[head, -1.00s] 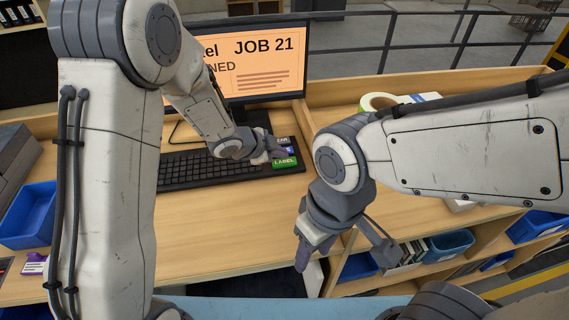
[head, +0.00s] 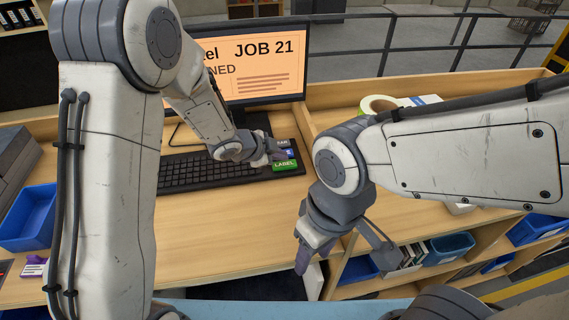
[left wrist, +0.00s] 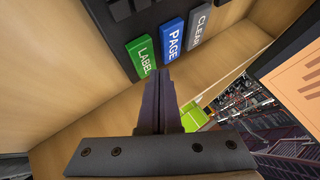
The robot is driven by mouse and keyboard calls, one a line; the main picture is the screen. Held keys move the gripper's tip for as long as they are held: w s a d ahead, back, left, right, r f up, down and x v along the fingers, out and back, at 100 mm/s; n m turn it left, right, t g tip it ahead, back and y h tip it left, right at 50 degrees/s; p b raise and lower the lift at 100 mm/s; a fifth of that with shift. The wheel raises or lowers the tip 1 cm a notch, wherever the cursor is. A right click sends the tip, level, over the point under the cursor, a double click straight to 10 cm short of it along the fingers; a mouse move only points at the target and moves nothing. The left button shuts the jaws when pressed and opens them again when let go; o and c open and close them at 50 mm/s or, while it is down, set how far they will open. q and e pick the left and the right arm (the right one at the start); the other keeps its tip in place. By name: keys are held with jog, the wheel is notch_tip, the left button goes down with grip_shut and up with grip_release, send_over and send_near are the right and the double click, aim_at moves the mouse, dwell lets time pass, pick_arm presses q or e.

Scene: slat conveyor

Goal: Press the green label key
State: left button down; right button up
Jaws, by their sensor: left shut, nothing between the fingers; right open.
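The green LABEL key (head: 285,165) is at the right end of the black keyboard (head: 208,172), and it also shows in the left wrist view (left wrist: 141,57). The blue PAGE key (left wrist: 173,40) and the grey CLEAR key (left wrist: 200,20) sit beside it in a row. My left gripper (head: 277,152) is shut and empty, close to the LABEL and PAGE keys. In the left wrist view its fingertips (left wrist: 159,76) appear just off the near ends of these keys; contact cannot be told. My right gripper (head: 316,258) is open and empty, low over the desk's front edge.
A monitor (head: 262,68) with an orange screen reading "JOB 21" stands behind the keyboard. A tape roll (head: 378,104) lies at the back right. Blue bins (head: 448,247) sit in shelves at the lower right. The desk in front of the keyboard is clear.

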aim_at(281, 166)
pick_arm(q)
jog(key=shift+f, duration=0.15)
dwell(0.7)
jog(key=shift+f+b, duration=0.3)
jog(key=shift+f+b, duration=0.4)
jog(key=shift+f, duration=0.05)
dwell(0.6)
jog(key=shift+r, duration=0.1)
jog(key=shift+r+p, duration=0.8)
jog(key=shift+p, duration=0.05)
notch_tip(281, 166, up, 5)
jog(key=p, duration=0.5)
jog(key=shift+r, duration=0.1)
